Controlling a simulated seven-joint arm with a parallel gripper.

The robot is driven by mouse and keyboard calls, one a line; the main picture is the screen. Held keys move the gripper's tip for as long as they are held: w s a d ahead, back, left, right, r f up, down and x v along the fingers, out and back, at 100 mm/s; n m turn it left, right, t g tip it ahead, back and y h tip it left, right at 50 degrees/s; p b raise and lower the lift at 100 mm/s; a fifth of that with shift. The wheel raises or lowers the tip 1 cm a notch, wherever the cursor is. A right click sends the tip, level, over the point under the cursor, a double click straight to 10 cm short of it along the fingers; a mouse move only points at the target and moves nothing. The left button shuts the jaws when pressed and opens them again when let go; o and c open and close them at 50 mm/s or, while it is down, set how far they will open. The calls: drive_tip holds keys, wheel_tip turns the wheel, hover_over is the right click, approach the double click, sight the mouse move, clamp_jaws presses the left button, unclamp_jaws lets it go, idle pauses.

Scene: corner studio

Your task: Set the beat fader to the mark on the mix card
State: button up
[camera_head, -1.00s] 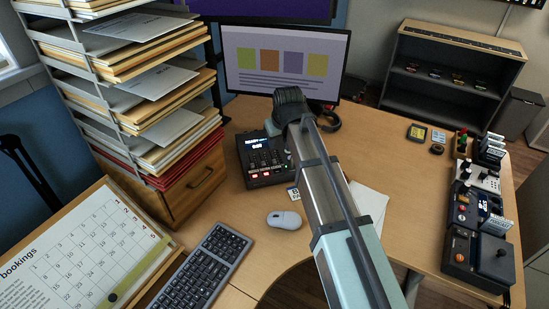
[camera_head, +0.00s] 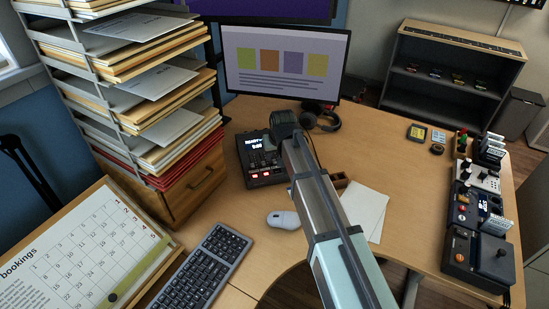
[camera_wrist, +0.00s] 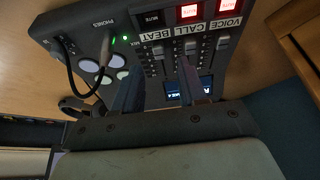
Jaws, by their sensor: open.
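The mixer (camera_head: 254,166) stands on the desk below the monitor, a dark box with a small lit display and red lit buttons. In the wrist view it appears upside down. I cannot tell whether a finger touches anything. In the head view my arm hides the fingertips. The mix card is not visible now.
A phones cable (camera_wrist: 77,70) plugs into the mixer beside round pads. A mouse (camera_head: 283,219), keyboard (camera_head: 203,268) and white paper (camera_head: 365,208) lie nearby. Headphones (camera_head: 322,120) rest by the monitor. A drawer box (camera_head: 190,187) under stacked trays stands close on the left.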

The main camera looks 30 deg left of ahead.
sight(275, 161)
drive_tip(key=shift+x, duration=1.85)
drive_tip(key=shift+c, duration=0.4)
clamp_jaws()
